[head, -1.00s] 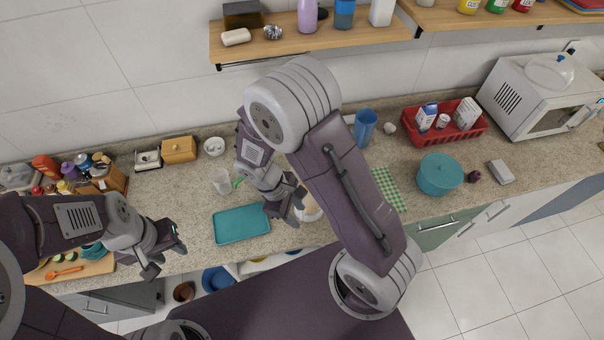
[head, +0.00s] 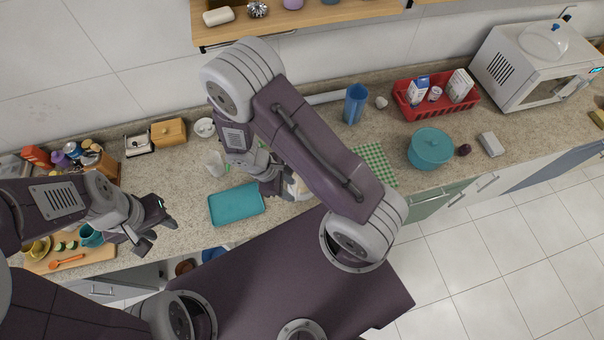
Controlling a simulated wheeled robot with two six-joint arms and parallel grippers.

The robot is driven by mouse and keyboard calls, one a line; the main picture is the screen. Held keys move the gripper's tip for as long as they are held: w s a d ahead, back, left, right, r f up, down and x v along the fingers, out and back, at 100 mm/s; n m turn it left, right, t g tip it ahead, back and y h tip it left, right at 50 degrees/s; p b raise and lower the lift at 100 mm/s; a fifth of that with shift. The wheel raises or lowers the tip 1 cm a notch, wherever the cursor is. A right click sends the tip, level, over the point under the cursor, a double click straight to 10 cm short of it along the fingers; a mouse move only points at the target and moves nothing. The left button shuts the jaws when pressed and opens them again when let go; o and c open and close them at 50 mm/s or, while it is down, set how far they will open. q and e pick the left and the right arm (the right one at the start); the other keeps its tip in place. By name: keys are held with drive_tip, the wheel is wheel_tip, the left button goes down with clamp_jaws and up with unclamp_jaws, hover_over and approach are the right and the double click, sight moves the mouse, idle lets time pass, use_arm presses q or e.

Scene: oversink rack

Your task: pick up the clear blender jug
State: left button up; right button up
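A small clear vessel (head: 214,165) stands on the counter just left of my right gripper, with a bit of green beside it; I cannot tell if it is the blender jug. My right gripper (head: 283,188) is low over the counter, right of the teal tray (head: 237,205). A pale rounded object (head: 298,187) shows just beyond its fingers, mostly hidden by my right arm. Whether the fingers touch it or are open is unclear. My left gripper (head: 154,223) is open and empty above the counter's front edge, left of the tray.
A clear dome-like piece (head: 543,42) sits on the microwave (head: 530,70). A wooden shelf (head: 300,20) overhangs the back. A cutting board (head: 75,256) lies at left.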

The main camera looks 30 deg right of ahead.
sight(294, 193)
drive_tip(key=x, duration=0.4)
drive_tip(key=shift+w+f, duration=0.25)
drive_tip(key=shift+w, duration=0.1)
drive_tip(key=shift+s+r, duration=0.1)
drive_tip(key=shift+s, duration=0.2)
drive_tip(key=shift+c, duration=0.7)
drive_tip(key=c, duration=0.5)
clamp_jaws()
drive_tip(key=shift+w, duration=0.15)
